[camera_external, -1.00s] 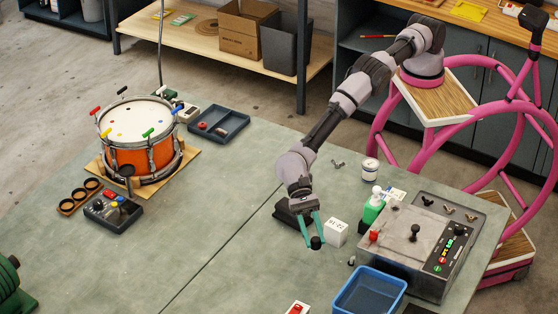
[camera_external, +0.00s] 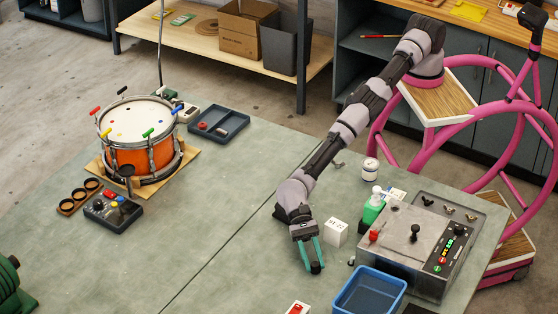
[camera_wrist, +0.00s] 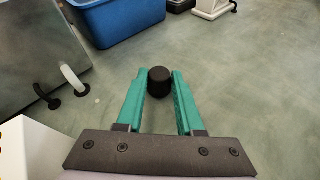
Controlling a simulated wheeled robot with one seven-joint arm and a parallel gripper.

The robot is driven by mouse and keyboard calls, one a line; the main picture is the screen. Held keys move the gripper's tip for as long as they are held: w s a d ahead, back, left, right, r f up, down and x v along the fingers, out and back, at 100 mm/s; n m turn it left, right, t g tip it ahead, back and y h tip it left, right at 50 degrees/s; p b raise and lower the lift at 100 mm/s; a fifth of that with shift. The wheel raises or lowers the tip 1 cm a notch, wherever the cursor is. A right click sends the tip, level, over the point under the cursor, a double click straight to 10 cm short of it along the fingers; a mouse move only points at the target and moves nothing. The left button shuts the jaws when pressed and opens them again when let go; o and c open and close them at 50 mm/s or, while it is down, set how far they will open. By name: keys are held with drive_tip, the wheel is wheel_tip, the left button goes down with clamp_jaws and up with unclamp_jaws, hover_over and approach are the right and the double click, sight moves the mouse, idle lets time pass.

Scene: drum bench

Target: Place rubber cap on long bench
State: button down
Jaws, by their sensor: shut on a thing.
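The black rubber cap (camera_wrist: 159,82) is a short dark cylinder between my green fingertips in the wrist view. My gripper (camera_wrist: 160,85) is shut on it. In the external view my gripper (camera_external: 312,262) points down and forward over the grey-green long bench (camera_external: 215,225), with the cap (camera_external: 316,269) a small dark shape at the tips. Bare bench surface (camera_wrist: 230,85) lies beyond and beside the cap in the wrist view. I cannot tell whether the cap touches the bench or hangs just above it.
A blue bin (camera_external: 370,290) stands right of the gripper. A white cube (camera_external: 335,232), a green bottle (camera_external: 373,207) and a metal control box (camera_external: 412,240) stand to its right and behind. A drum (camera_external: 140,140) sits far left. The bench's middle is clear.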

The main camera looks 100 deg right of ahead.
drive_tip(key=c, duration=0.6)
unclamp_jaws()
drive_tip(key=shift+o, duration=0.2)
drive_tip(key=shift+w+d+r, duration=0.3)
drive_tip(key=shift+w+d, duration=0.1)
drive_tip(key=shift+d, duration=0.35)
drive_tip(key=shift+s+d+r, duration=0.2)
drive_tip(key=shift+d+r, duration=0.1)
drive_tip(key=shift+d, duration=0.25)
drive_tip(key=v, duration=0.9)
drive_tip(key=shift+s+d, duration=0.1)
